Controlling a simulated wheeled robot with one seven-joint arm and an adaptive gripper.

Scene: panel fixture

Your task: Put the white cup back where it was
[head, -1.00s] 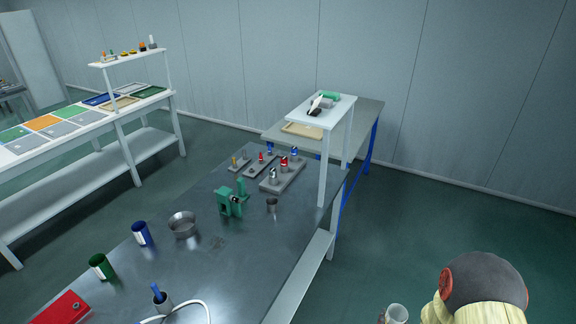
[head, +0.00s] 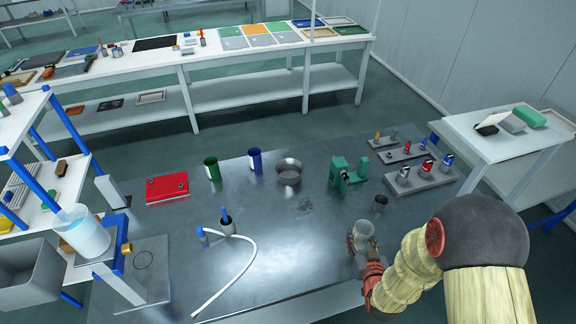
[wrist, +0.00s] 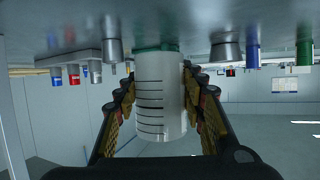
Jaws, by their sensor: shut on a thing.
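The white cup (head: 364,228), pale with dark graduation lines, is held in my gripper (head: 363,242) over the front right part of the metal table. In the wrist view, which is upside down, the cup (wrist: 158,100) sits between both fingers of my gripper (wrist: 160,90), which press on its sides. The cup looks roughly upright. I cannot tell whether its base touches the table. A grey plate (head: 155,285) with a dark ring outline (head: 143,260) lies at the table's left end.
A small dark metal cup (head: 380,203) stands just behind my gripper. A green vise (head: 345,175), a metal bowl (head: 289,172), blue (head: 255,160) and green (head: 212,169) cans and a red box (head: 167,188) stand farther back. A white hose (head: 240,270) curves across the front. A large translucent container (head: 82,232) stands at left.

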